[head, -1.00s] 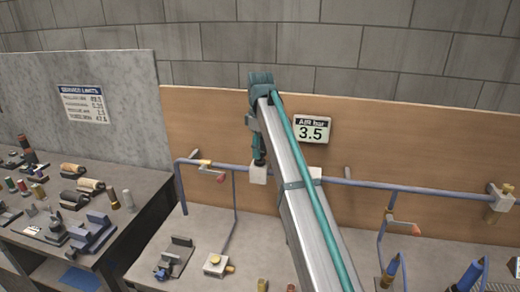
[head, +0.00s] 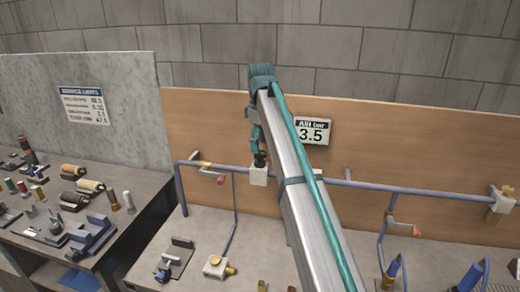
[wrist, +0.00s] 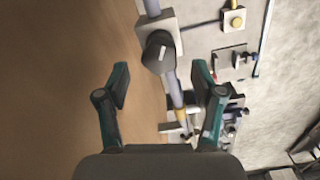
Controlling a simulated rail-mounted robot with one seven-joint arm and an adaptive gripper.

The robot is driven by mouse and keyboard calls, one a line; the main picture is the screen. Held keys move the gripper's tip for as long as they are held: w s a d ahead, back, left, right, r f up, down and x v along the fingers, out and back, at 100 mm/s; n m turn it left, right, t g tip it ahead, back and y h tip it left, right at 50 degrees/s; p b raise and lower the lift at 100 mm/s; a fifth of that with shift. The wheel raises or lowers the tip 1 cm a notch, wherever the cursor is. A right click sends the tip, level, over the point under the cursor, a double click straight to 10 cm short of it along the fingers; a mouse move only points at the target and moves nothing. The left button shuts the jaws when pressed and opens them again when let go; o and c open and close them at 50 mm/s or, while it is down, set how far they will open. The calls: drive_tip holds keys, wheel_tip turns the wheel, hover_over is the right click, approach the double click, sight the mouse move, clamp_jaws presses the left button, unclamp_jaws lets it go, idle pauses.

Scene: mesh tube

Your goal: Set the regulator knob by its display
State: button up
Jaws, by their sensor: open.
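The regulator's dark round knob (head: 260,159) sits on a pale block (head: 257,177) on the blue pipe. In the wrist view the knob (wrist: 158,52) shows a white pointer line on its face. The display (head: 313,131) on the brown board reads "AIR bar 3.5"; my arm covers its lower left edge. My gripper (head: 256,139) is small in the head view, just above the knob. In the wrist view my gripper (wrist: 162,78) is open and empty, its fingers wide apart, with the knob beyond the fingertips and roughly between them.
A blue pipe (head: 385,187) runs along the board, with a red-handled valve (head: 213,175) left of the regulator. A sign (head: 85,105) on the grey panel lists limits too blurred to read surely. Tools and parts crowd the left bench. A brass-knobbed fitting (head: 218,266) lies on the right bench.

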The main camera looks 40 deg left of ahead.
sight(260, 153)
wheel_tip(260, 153, up, 4)
drive_tip(key=shift+r, duration=0.25)
idle(1.9)
